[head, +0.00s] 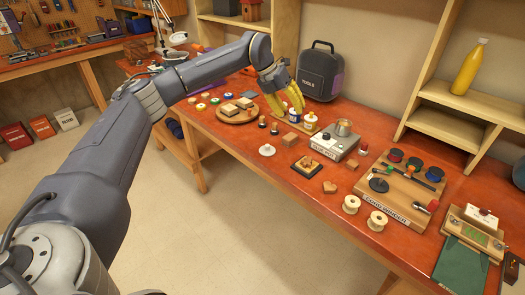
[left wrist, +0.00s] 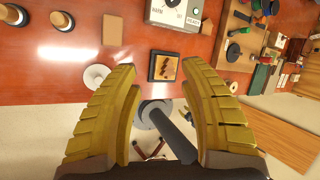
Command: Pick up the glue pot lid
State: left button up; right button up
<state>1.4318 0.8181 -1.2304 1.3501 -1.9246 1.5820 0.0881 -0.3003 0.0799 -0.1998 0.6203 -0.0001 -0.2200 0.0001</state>
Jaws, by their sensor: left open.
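A pale round lid with a small knob (head: 267,150), which looks like the glue pot lid, lies on the red-brown bench near its front edge. In the left wrist view the pale disc (left wrist: 95,76) is partly covered by a yellow finger. A small metal pot (head: 343,128) sits on a grey warmer box (head: 336,145) to the lid's right. My left gripper (head: 291,108) is open, with nothing between its yellow fingers (left wrist: 160,66). In the head view it hangs above the bench, beyond the lid. My right gripper is out of view.
A dark square tray with a wooden piece (head: 307,166) lies right of the lid, with a wooden block (head: 290,140) behind. Small dark-topped pegs (head: 262,123) stand behind the lid. A round board with blocks (head: 238,112) is left.

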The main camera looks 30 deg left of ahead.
aim_at(267, 145)
pick_arm(q)
jog(key=s+a+g+y, duration=0.2)
jog(key=s+a+y, duration=0.3)
jog(key=a, duration=0.2)
jog(key=shift+n, duration=0.5)
jog(key=f, duration=0.5)
jog(key=w+f, duration=0.1)
jog(key=f, duration=0.5)
jog(key=w+f, duration=0.1)
jog(key=f, duration=0.5)
jog(key=shift+w+a+f, duration=0.1)
jog(key=shift+w, duration=0.05)
grip_shut()
